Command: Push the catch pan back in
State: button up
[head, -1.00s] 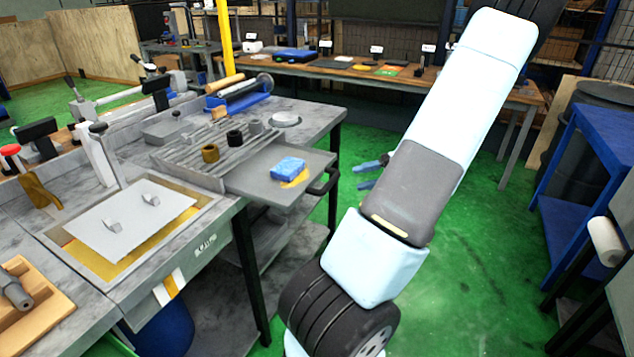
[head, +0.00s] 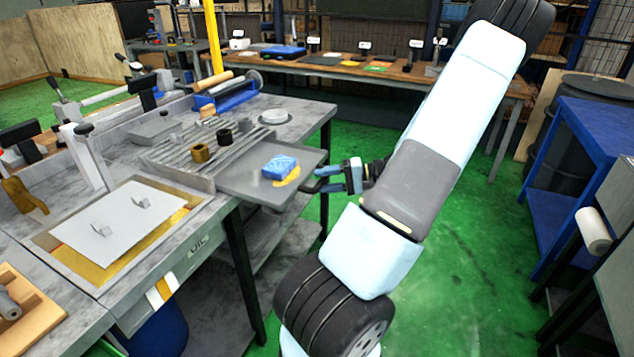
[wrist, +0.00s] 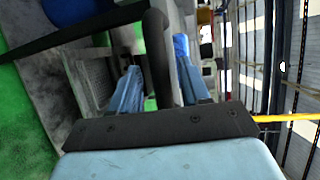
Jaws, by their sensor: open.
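The catch pan (head: 238,181) is a flat grey tray standing out from the right side of the grinder table. A blue sponge (head: 279,167) lies on it beside a yellow patch. Its black handle (head: 309,188) is on the pan's right end. My gripper (head: 326,178) is open at the handle, with its blue fingers pointing left toward the pan. In the wrist view the dark handle bar (wrist: 157,50) passes between the two open fingers. I cannot tell whether either finger touches it.
A ribbed grey plate (head: 190,148) with small dark and brass cylinders adjoins the pan's inner end. A white panel (head: 125,222) lies on the table at left. A blue table (head: 590,130) stands at right.

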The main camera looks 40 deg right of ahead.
jog(key=shift+x, duration=1.35)
jog(key=shift+s+f, duration=0.1)
grip_shut()
jog(key=shift+s+f, duration=0.1)
